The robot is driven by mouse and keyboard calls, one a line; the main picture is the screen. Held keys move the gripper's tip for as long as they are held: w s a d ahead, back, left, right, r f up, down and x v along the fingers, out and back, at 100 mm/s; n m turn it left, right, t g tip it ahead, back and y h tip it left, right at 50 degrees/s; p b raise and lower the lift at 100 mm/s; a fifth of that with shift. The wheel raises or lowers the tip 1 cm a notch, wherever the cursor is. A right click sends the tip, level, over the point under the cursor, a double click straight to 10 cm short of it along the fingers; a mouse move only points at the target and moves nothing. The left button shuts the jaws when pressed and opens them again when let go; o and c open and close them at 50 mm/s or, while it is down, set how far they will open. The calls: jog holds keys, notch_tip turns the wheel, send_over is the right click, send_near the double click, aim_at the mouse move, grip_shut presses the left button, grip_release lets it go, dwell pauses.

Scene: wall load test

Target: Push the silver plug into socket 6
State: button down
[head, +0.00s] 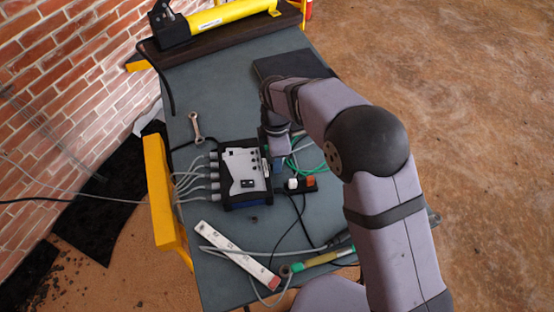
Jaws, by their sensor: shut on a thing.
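My gripper (276,152) points down at the right side of a black-and-grey box (245,172) on the table. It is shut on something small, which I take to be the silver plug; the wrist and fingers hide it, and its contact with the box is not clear. A green cable (300,160) loops out beside the gripper. Several silver plugs (213,176) with grey cables sit in a row along the box's left side. Socket numbers are too small to read, so I cannot tell which one is socket 6.
A wrench (195,128) lies behind the box. A white power strip (240,256) and a green-yellow tool (322,260) lie in front. A small black block with white and orange parts (300,184) sits right of the box. A yellow pump (215,18) stands at the back.

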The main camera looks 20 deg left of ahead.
jog(key=shift+s+a, duration=0.15)
jog(key=shift+a, duration=0.1)
dwell(0.4)
jog(key=c, duration=1.7)
grip_release()
jog(key=c, duration=0.3)
jog(key=shift+r, duration=0.1)
jog(key=shift+r+p, duration=3.2)
jog(key=shift+r, duration=0.25)
